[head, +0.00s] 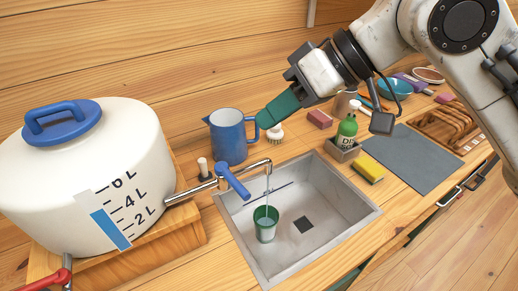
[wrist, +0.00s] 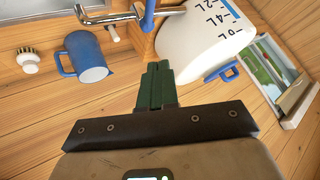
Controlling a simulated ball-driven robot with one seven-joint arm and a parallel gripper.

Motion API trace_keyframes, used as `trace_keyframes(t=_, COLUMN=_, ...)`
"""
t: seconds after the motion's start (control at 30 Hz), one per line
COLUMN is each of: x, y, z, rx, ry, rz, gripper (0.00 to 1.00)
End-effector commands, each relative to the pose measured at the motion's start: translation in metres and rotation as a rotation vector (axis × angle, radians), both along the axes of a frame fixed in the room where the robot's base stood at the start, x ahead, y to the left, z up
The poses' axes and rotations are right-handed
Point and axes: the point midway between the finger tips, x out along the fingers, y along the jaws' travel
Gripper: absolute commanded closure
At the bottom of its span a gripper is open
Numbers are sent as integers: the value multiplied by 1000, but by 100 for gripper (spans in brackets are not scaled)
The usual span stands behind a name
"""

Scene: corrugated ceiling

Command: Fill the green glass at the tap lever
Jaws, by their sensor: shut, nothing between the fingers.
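The green glass (head: 265,229) stands upright in the sink under the tap's spout (head: 262,163). A thin stream of water runs from the spout down to the glass; its water level is too small to tell. The blue tap lever (head: 233,182) is on the metal pipe from the white tank (head: 95,190). My gripper (head: 262,120) has green fingers, shut and empty, above the counter behind the sink, up and right of the lever. In the wrist view my gripper (wrist: 158,68) points toward the tank, and the blue lever (wrist: 149,14) shows at the top edge.
A grey mat (head: 412,160) lies clear.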

Motion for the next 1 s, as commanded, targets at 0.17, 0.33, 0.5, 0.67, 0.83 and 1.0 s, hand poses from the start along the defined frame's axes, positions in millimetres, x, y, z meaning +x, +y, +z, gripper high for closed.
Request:
trace_keyframes(t=0.17, x=1, y=-47, z=-15, rx=-156, ry=126, rz=-68, gripper=100)
trace_keyframes(t=0.33, x=0, y=-56, z=-24, rx=-191, ry=164, rz=-85, gripper=100)
trace_keyframes(t=0.5, x=-1, y=-44, z=-41, rx=-190, ry=163, rz=-82, gripper=100)
trace_keyframes(t=0.67, x=-2, y=-26, z=-66, rx=-190, ry=163, rz=-81, gripper=100)
trace_keyframes(t=0.83, x=-2, y=-7, z=-93, rx=-188, ry=161, rz=-81, gripper=100)
trace_keyframes(t=1.0, x=-13, y=11, z=-105, rx=-189, ry=157, rz=-79, gripper=100)
